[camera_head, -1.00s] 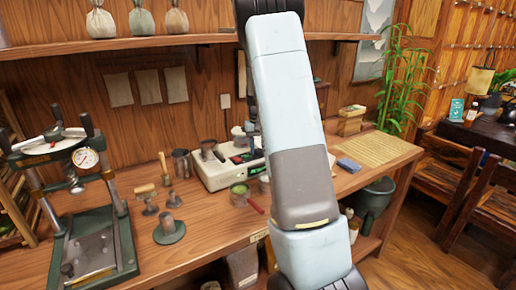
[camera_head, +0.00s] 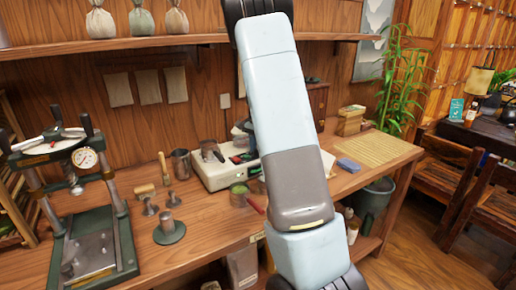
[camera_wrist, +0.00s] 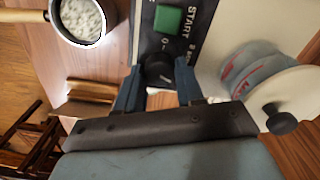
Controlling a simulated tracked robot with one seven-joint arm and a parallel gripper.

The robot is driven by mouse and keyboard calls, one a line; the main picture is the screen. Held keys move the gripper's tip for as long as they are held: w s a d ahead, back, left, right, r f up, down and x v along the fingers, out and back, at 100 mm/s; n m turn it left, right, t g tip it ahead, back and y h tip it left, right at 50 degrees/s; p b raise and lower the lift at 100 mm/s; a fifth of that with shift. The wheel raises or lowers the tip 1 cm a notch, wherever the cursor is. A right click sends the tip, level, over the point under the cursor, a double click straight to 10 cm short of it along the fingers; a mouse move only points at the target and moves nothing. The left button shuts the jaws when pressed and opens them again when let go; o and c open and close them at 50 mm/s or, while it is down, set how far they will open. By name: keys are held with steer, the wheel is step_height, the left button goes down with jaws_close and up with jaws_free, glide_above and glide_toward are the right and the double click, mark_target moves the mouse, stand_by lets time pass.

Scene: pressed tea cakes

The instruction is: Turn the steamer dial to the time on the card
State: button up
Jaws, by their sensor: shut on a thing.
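The steamer (camera_head: 214,180) is a cream box on the wooden bench, partly hidden behind my arm in the head view. In the wrist view its dark front panel (camera_wrist: 146,42) carries a green button (camera_wrist: 167,18) beside the word START. Below the button is a black dial (camera_wrist: 158,72) with numbers near it. My gripper (camera_wrist: 158,80) is shut on the dial, with one blue-grey finger at each side. The dial's pointer is too dark and small to read. In the head view my arm hides the dial. I cannot make out the card with the time.
In the wrist view a pan of white grains (camera_wrist: 82,18) lies at upper left and a pale container (camera_wrist: 252,72) with a knobbed lid at right. In the head view a press (camera_head: 90,215) stands at left. A bamboo mat (camera_head: 372,150) lies at right.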

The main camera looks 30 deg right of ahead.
steer(key=shift+w+r+m, duration=0.1)
steer(key=shift+m, duration=0.5)
steer(key=o, duration=1)
step_height(320, 180, up, 14)
steer(key=shift+f, duration=0.2)
stand_by(0.4)
